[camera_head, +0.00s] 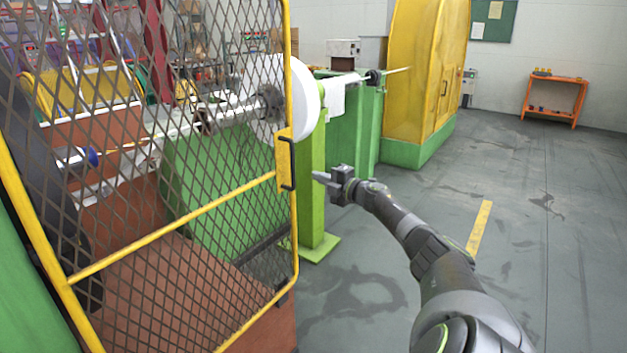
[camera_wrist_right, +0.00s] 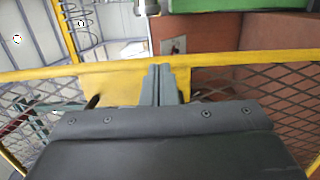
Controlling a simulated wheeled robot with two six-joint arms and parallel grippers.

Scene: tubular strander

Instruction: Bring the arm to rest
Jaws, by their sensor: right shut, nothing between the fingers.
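My right arm reaches in from the lower right of the head view. Its gripper (camera_head: 322,177) is shut and empty, just right of the yellow-framed mesh gate's black handle (camera_head: 289,172). In the right wrist view the two fingers (camera_wrist_right: 160,80) are together, in front of the gate's yellow latch plate (camera_wrist_right: 110,88). I see no clear contact between the fingers and the gate, but the exact gap cannot be told. My left gripper is not in view.
The mesh gate (camera_head: 185,210) fills the left side, with the strander's green and red machinery behind it. A green post (camera_head: 312,190) and a yellow cabinet (camera_head: 425,75) stand beyond. An orange cart (camera_head: 553,98) is far right. The grey floor (camera_head: 560,230) at right is clear.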

